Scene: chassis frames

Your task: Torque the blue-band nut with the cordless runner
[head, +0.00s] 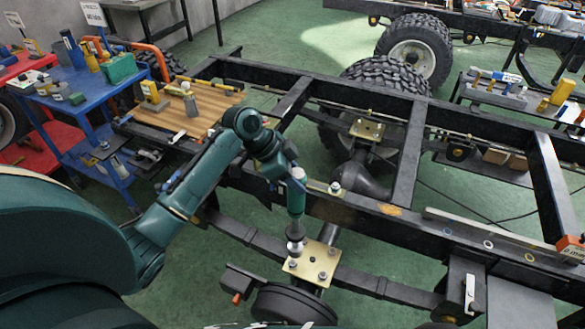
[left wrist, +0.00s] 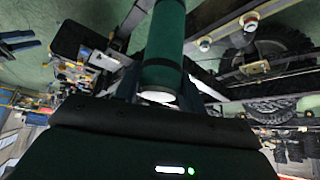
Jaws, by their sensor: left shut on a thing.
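My left gripper (head: 288,172) is shut on the cordless runner (head: 297,200), a green cylinder with a pale cap. The runner hangs almost upright, its dark socket end (head: 295,246) at a brass plate (head: 296,268) with several nuts or bolt heads. I cannot tell whether the socket touches a nut. In the left wrist view the runner's green body (left wrist: 165,45) runs up from the dark housing at the bottom. No blue band can be made out on the plate's nuts, and the socket hides part of the plate. My right gripper is not in view.
Black chassis rails (head: 350,205) cross the scene. A second brass plate (head: 367,130) sits farther back. A wooden board (head: 187,118) lies at the left, beside a blue cart (head: 88,90) with tools. A drum-shaped wheel part (head: 290,306) sits below the near plate.

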